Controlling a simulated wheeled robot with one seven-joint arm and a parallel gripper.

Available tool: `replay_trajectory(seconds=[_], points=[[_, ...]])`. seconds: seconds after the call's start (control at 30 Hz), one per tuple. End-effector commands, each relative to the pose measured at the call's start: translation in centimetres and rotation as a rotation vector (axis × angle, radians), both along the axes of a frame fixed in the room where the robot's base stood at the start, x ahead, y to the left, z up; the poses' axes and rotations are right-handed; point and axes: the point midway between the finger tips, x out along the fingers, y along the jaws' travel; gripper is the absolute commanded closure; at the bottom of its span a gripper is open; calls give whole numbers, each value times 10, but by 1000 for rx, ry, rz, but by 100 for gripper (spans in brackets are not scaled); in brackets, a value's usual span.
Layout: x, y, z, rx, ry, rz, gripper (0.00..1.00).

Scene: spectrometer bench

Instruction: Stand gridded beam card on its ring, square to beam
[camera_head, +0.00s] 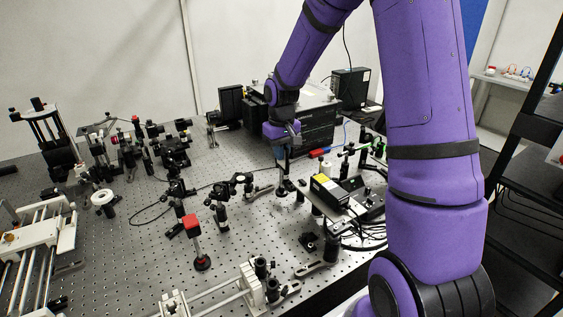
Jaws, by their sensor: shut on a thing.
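My gripper (282,137) points down over the far middle of the perforated bench, in front of a dark box. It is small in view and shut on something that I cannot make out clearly. A slim upright post (284,165) with a dark foot shows directly below the fingers. I cannot tell whether it is held or stands behind them. No grid pattern can be made out, so I cannot pick out the gridded beam card for certain. The card's ring cannot be identified.
The bench (150,255) is crowded with optic mounts (176,155) at left and back. A yellow-labelled black box (328,190) and cables lie right of my gripper. White rail assemblies (38,245) stand at front left. Some bare bench lies around the red-topped post.

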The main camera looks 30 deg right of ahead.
Motion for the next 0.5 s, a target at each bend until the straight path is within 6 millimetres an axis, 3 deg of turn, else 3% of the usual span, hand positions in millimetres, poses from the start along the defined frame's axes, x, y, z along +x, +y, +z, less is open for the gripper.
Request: replay_trajectory(seconds=[0.37,0.5], points=[[2,-1,-33,1,1,0,100],[3,-1,-35,0,-1,0,100]])
